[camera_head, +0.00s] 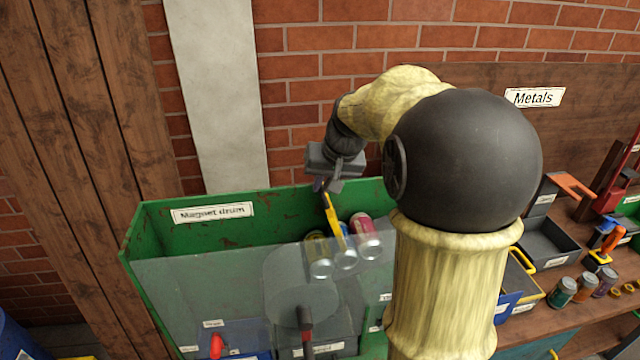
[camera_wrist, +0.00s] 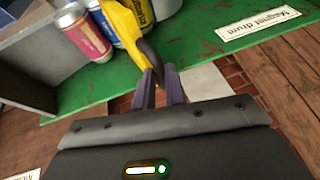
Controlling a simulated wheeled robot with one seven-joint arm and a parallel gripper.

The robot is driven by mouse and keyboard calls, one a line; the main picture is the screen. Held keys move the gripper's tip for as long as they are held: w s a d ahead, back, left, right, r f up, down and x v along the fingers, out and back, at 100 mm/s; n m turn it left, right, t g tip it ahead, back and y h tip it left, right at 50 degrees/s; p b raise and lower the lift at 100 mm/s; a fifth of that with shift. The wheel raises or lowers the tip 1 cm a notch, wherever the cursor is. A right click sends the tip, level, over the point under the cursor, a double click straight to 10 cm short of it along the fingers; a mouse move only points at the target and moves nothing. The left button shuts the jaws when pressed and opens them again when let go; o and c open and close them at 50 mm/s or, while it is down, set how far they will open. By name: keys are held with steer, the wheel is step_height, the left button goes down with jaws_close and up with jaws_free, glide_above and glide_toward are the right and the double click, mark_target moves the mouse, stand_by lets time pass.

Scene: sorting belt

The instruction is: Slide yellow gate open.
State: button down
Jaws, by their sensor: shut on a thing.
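The yellow gate (camera_head: 332,213) is a narrow yellow piece at the green Magnet drum bin, just in front of the cans. It shows larger in the wrist view (camera_wrist: 122,24), where a dark curved grip (camera_wrist: 151,54) joins its end. My gripper (camera_head: 323,186) is above the bin's back edge, at the upper end of the yellow piece. In the wrist view my gripper's fingers (camera_wrist: 160,84) are closed on the dark grip. The lower part of the gate is hard to make out among the cans.
The green bin (camera_head: 265,230) carries a "Magnet drum" label (camera_head: 212,213) and has a clear front panel (camera_head: 200,290). A pink can (camera_head: 366,236), a blue can and a yellow can stand close by the gate. My arm hides the bin's right side. Trays and cans lie further right.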

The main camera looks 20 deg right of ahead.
steer(key=c, duration=1.5)
jaws_free()
steer(key=shift+o, duration=0.2)
steer(key=shift+r, duration=0.1)
steer(key=b+v, duration=0.3)
steer(key=v, duration=1.4)
steer(key=shift+s, duration=0.15)
steer(key=s+a+f+b, duration=0.1)
steer(key=s+a+f, duration=0.1)
steer(key=f, duration=1)
steer(key=s+a+f+n+g+h+b, duration=0.1)
steer(key=s+a+f, duration=0.2)
steer(key=f, duration=0.9)
steer(key=s+a+f+n+g+b, duration=0.1)
steer(key=s+a+f, duration=0.2)
steer(key=f, duration=0.9)
steer(key=s, duration=0.3)
steer(key=shift+s+a+f, duration=0.2)
steer(key=shift+a, duration=0.05)
